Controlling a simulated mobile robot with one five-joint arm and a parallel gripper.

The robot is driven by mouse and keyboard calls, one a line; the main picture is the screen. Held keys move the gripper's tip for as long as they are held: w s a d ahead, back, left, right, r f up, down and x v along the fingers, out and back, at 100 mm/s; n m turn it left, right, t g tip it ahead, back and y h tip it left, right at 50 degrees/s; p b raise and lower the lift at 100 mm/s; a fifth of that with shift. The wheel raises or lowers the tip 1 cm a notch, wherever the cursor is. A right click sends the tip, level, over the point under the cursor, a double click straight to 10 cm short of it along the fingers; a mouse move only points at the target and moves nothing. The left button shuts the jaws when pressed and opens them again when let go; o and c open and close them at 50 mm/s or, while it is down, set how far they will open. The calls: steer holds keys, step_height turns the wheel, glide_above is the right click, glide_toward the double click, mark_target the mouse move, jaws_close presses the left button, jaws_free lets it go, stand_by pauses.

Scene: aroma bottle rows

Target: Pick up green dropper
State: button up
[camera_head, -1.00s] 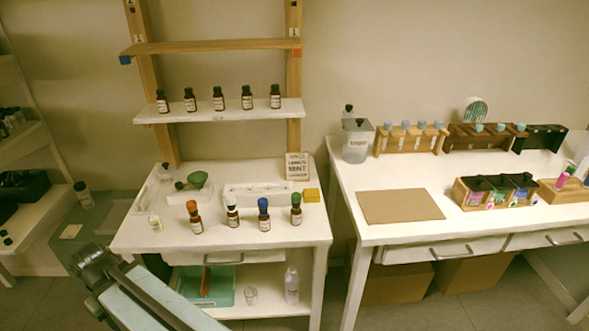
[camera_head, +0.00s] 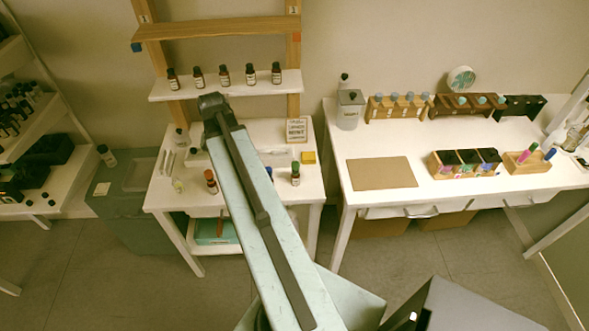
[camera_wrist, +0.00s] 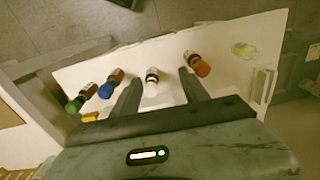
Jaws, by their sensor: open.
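The green dropper is a dark brown bottle with a green cap (camera_head: 296,175), upright at the right end of the row on the small white table. In the wrist view it is the leftmost bottle (camera_wrist: 76,102). My gripper (camera_wrist: 160,74) is open and empty, above the table. Its fingers show on either side of the white-capped bottle (camera_wrist: 152,84), with the green dropper well off to the left. In the head view my arm hides the gripper and part of the row.
The blue-capped bottle (camera_wrist: 108,86) stands beside the green dropper. The orange-capped bottle (camera_head: 210,181) is farther along the row. A label sign (camera_head: 297,130) and a yellow block (camera_head: 309,158) are behind. A shelf (camera_head: 225,86) with several dark bottles hangs above.

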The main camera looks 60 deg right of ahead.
steer(key=s+d+m, duration=0.5)
steer(key=s+d, duration=0.4)
steer(key=d, duration=0.3)
steer(key=m, duration=0.3)
glide_above(296, 163)
steer(key=shift+a, duration=0.1)
step_height(296, 163, down, 8)
steer(key=b, duration=0.8)
steer(key=shift+f, duration=0.1)
steer(key=shift+r, duration=0.2)
steer(key=c, duration=0.8)
